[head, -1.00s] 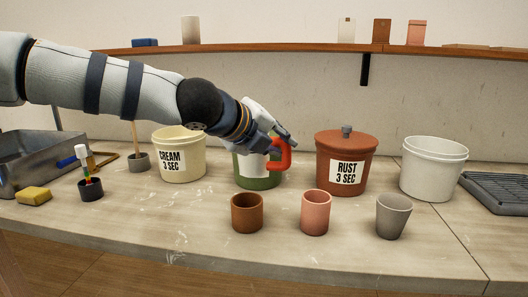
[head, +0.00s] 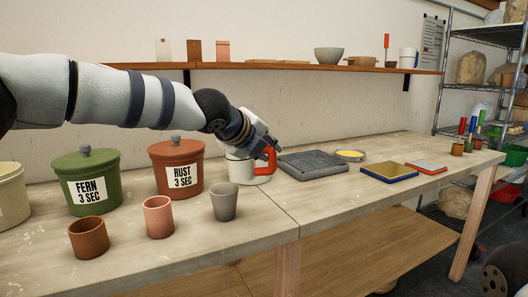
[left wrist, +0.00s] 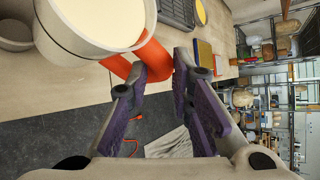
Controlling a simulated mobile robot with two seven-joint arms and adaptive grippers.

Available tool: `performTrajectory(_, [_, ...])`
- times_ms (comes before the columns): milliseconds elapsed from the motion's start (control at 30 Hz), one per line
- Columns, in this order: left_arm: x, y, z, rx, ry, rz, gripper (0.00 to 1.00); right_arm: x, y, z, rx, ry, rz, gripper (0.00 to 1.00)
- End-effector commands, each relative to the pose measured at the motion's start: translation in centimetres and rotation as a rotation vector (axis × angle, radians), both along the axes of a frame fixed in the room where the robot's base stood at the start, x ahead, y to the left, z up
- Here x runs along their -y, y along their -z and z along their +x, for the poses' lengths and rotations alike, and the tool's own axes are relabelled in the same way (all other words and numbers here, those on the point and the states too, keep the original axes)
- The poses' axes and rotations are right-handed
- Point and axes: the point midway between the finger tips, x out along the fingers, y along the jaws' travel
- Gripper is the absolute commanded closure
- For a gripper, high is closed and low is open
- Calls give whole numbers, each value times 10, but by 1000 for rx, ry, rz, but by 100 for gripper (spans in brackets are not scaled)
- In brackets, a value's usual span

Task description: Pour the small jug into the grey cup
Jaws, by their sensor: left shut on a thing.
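My left gripper (head: 262,150) is shut on the red handle of the small white jug (head: 267,167). The jug is close to upright, and in the left wrist view (left wrist: 95,22) cream-coloured liquid shows inside it. The grey cup (head: 223,203) stands upright on the bench, to the left of the jug and nearer the front edge. What seems to be its rim shows at the left of the left wrist view (left wrist: 14,38). My right gripper is not visible.
A pink cup (head: 158,218) and a brown cup (head: 88,238) stand left of the grey cup. Lidded rust (head: 178,165) and green (head: 87,180) buckets are behind them. A grey ribbed tray (head: 315,163) lies right of the jug. The bench front right of the grey cup is clear.

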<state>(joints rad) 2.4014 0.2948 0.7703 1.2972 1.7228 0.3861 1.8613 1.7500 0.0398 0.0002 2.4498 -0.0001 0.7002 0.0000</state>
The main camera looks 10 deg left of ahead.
Motion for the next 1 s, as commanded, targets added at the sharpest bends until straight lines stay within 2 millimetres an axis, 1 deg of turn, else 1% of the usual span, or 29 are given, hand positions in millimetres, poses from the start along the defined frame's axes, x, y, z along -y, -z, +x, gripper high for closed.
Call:
performTrajectory(33, [0,-5,0,6,2,-19,100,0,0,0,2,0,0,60])
performTrajectory(100, [0,-7,0,4,1,-47,100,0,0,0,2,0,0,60])
performTrajectory(767, [-3,-29,0,-5,2,-299,100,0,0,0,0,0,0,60])
performTrajectory(1000, [-8,-32,1,-13,1,-409,100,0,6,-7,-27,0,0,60])
